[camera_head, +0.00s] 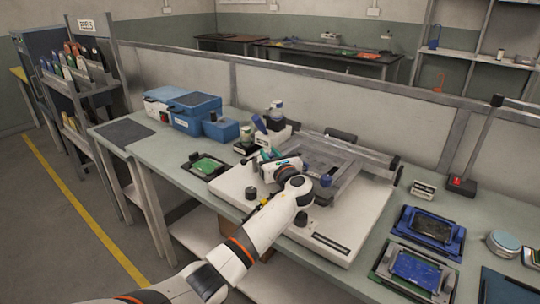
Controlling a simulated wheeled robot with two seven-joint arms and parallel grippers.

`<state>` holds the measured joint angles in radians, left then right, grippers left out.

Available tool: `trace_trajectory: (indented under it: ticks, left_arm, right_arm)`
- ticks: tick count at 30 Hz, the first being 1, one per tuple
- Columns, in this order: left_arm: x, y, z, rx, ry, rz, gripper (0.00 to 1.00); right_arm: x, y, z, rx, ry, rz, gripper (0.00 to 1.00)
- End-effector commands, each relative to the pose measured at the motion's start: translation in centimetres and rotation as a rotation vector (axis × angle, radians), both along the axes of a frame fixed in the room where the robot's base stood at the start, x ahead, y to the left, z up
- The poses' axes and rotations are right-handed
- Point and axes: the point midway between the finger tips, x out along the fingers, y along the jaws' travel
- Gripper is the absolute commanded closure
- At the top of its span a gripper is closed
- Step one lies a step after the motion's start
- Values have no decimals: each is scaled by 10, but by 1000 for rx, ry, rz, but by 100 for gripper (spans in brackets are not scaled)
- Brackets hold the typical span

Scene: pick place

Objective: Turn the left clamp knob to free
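A white bench machine (344,216) with a grey metal frame (340,160) stands on the long table. A black knob (251,193) sits on its left front part, and another black knob (301,219) sits to the right, by my forearm. A blue knob (326,181) stands near the frame's front edge. I cannot tell which one is the left clamp knob. My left arm reaches in from the bottom left over the machine. My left gripper (268,158) is at the frame's left end, beyond the left black knob and apart from it. Its fingers are too small to read. My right gripper is out of view.
A green board in a black holder (205,166) lies left of the machine. Blue boxes (195,112) and a bottle (276,112) stand behind. Blue board trays (428,229) lie to the right. A low partition (300,95) runs along the table's back.

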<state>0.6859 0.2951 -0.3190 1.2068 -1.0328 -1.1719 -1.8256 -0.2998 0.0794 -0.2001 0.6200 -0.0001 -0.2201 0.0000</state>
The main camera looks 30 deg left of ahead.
Motion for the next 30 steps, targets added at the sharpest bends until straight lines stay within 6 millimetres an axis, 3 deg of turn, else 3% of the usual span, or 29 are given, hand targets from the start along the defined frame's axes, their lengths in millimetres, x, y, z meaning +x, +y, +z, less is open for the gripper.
trace_trajectory:
  ticks: [1, 4, 14, 30]
  left_arm:
    - [0, 0, 0, -1, 1, 0, 67]
    - [0, 0, 0, -1, 1, 0, 54]
    - [-2, -3, 0, 0, 0, -2, 54]
    - [-56, -84, -1, -2, 1, -3, 54]
  right_arm:
    - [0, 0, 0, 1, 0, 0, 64]
    - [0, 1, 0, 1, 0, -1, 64]
    - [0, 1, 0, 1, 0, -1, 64]
    - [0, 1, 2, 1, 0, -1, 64]
